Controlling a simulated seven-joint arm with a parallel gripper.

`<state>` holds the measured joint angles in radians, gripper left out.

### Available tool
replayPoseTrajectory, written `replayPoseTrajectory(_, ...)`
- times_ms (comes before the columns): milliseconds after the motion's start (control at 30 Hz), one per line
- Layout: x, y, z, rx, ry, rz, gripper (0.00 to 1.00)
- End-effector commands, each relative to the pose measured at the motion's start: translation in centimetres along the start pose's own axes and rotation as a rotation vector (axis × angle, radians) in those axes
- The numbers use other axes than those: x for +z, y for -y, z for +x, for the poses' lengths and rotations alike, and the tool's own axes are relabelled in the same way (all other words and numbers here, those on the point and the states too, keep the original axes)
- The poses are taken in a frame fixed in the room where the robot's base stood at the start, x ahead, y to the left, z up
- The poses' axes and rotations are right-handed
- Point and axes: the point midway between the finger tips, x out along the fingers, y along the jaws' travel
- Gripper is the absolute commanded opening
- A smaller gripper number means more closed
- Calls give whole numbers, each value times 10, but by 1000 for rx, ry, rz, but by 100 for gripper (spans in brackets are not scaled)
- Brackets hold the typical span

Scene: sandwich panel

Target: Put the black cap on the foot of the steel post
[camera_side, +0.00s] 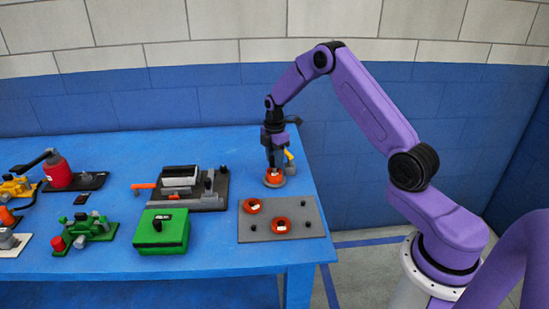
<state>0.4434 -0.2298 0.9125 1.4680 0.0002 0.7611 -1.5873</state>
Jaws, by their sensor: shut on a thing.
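My gripper (275,165) points straight down near the table's back right. Its fingers are shut at the top of a round orange piece (273,179), which sits on or just above a grey round base. The grip itself is too small to see clearly. A short grey upright post (208,188), possibly the steel post, stands on a dark base plate left of my gripper. A small black knob (223,168) is at the back right of that plate. I cannot tell whether it is the black cap.
A grey panel (285,231) with two orange rings and small black knobs lies in front of my gripper. A green box (162,232) is left of it. Green, red and yellow clamp-like devices fill the table's left. Blue tabletop is bare behind and between them.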

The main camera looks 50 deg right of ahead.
Motion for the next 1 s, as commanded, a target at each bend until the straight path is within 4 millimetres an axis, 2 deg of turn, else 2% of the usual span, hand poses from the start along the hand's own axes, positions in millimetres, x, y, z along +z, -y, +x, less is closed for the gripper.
replayPoseTrajectory(900, 0, 0, 7, 1, 0, 0, 7)
replayPoseTrajectory(933, 0, 0, 7, 1, 0, 0, 43)
replayPoseTrajectory(1000, 0, 0, 7, 0, 0, 0, 66)
